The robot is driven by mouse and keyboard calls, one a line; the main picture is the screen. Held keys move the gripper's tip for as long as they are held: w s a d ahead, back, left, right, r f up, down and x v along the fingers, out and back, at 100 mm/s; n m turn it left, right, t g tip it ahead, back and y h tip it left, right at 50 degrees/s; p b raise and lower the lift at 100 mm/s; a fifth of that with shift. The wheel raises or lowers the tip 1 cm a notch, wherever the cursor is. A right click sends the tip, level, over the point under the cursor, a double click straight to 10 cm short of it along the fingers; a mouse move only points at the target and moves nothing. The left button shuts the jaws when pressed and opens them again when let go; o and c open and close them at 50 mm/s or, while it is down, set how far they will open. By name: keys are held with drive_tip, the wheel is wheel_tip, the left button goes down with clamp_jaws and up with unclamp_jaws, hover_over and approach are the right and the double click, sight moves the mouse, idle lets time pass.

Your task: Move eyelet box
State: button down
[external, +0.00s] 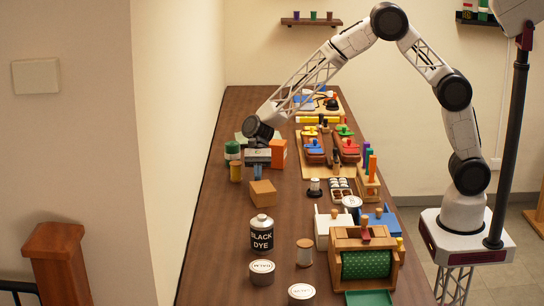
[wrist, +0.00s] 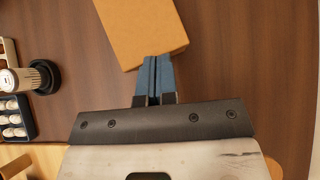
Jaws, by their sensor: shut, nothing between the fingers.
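A plain brown cardboard box (external: 262,193), which I take to be the eyelet box, sits on the wooden table left of the middle. In the wrist view the box (wrist: 143,28) lies turned at an angle at the top, with its upper part cut off. My gripper (external: 257,172) points down at the far side of the box. In the wrist view its blue fingers (wrist: 155,58) are pressed together with nothing between them, and their tips overlap the box's edge. I cannot tell whether they touch it.
A black dye can (external: 262,233) stands in front. A compartment tray (external: 341,188) is right. Bare table (external: 222,222) lies left of the box.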

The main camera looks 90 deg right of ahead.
sight(257, 197)
drive_tip(key=a, duration=1.7)
drive_tip(key=shift+a, duration=0.35)
drive_tip(key=shift+d, duration=0.1)
drive_tip(key=shift+d, duration=0.75)
drive_tip(key=d, duration=0.3)
drive_tip(key=shift+r, duration=0.35)
drive_tip(key=v, duration=0.9)
